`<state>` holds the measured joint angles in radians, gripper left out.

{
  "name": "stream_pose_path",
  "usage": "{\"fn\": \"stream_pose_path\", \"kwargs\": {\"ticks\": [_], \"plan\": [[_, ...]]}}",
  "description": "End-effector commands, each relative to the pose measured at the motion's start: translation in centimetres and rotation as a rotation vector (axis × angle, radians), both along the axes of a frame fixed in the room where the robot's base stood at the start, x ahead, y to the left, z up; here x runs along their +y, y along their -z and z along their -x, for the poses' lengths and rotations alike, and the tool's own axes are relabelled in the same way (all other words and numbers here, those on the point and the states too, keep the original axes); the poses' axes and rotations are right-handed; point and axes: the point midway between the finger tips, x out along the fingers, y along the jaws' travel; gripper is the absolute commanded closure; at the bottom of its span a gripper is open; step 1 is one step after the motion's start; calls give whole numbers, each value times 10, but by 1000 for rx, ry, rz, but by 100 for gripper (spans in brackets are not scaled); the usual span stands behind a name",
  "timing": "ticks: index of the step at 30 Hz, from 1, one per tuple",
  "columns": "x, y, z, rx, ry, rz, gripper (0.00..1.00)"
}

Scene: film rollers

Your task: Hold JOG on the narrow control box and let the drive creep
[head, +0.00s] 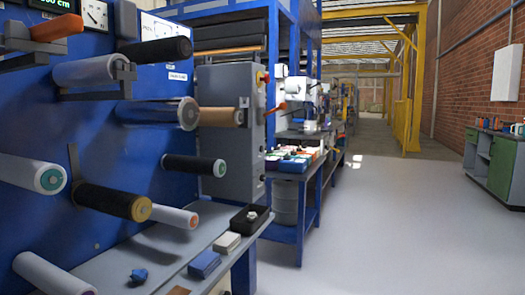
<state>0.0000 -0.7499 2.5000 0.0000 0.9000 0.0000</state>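A tall grey box (226,150) stands at the right end of the blue roller machine (120,135). It looks like the control box, though I cannot be sure. A red and yellow button (262,78) sits high on its narrow right side, with small dark controls below. I cannot read any JOG label. Several rollers stick out from the blue panel, including a black one with a gold end (112,201), a grey one (88,70) and a tan one (218,117) in front of the grey box. My gripper is not in view.
A grey shelf (205,228) below the rollers holds a black tray (250,219), blue and white blocks and a blue knob. A blue workbench (290,177) with bins stands beyond. The floor (390,220) to the right is clear, up to a green-doored cabinet (495,165).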

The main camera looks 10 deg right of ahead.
Motion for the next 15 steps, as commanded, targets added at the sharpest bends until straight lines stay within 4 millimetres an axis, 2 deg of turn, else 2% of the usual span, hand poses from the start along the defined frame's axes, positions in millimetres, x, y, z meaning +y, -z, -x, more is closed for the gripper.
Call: {"fn": "stream_pose_path", "kwargs": {"ticks": [1,3,4,15], "plan": [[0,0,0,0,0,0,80],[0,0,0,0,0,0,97],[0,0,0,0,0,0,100],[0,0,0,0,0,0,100]]}}
